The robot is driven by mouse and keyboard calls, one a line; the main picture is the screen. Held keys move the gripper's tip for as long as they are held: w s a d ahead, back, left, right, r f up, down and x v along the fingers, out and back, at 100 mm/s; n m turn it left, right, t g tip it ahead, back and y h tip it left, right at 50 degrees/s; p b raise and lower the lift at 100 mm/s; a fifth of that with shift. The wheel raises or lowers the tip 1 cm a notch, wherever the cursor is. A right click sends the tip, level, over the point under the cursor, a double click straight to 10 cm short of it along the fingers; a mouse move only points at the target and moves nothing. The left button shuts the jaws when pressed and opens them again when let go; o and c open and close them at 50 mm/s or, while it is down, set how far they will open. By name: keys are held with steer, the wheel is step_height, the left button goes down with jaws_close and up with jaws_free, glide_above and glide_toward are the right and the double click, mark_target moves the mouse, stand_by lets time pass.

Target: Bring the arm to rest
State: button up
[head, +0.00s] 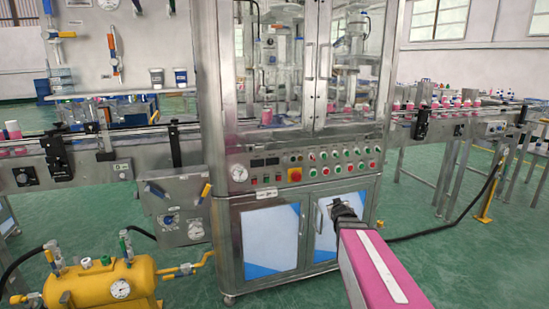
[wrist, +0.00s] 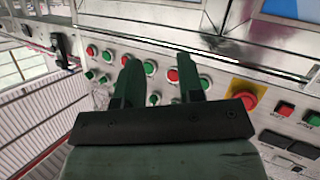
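My gripper (head: 343,209) is at the end of my pink arm, in front of the lower right cabinet door of the crimping machine (head: 207,120). In the wrist view my gripper (wrist: 158,75) shows its two dark fingers spread apart, with nothing between them. Behind the fingers is the control panel (head: 303,170) with rows of green and red buttons, which also shows in the wrist view (wrist: 150,58). The fingers appear apart from the panel, but the exact distance is hard to tell.
A red emergency stop (wrist: 245,99) on a yellow plate is on the panel. A yellow tank (head: 100,287) with gauges stands at the lower left. Conveyors (head: 455,125) with pink containers extend on both sides. Green floor (head: 480,260) is mostly open at the right, crossed by a black hose (head: 440,231).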

steer(key=s+a+f+g, duration=0.3)
steer(key=s+f+g, duration=0.1)
steer(key=s, duration=0.4)
steer(key=s+a+f+m+g+y, duration=0.1)
steer(key=s+a+f+g, duration=0.2)
steer(key=s, duration=0.4)
steer(key=s+a+f+g+y, duration=0.1)
steer(key=s+a+f+g, duration=0.2)
steer(key=s+f+g, duration=0.2)
steer(key=s+g, duration=0.1)
steer(key=s, duration=0.2)
steer(key=shift+s+f+m+g, duration=0.3)
steer(key=shift+g, duration=0.1)
